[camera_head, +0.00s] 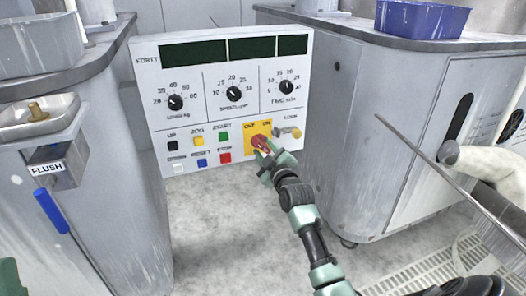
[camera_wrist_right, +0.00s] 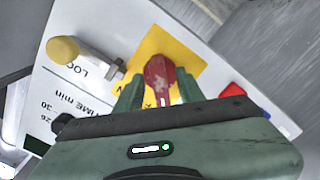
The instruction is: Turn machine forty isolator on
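The isolator is a red rotary handle (camera_head: 260,141) on a yellow plate (camera_head: 249,149) marked OFF and ON. It sits at the lower right of the white panel labelled FORTY. My right gripper (camera_head: 266,153) is at the handle, and its fingertips partly cover it. In the right wrist view the red handle (camera_wrist_right: 160,80) lies between the two green fingers, one close on each side. I cannot tell whether they press on it. The handle seems to point toward the OFF side in the head view.
Push buttons (camera_head: 222,137) lie to the left and dials (camera_head: 233,93) above. A steel cabinet (camera_head: 345,130) stands right. A blue FLUSH lever (camera_head: 52,210) is left.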

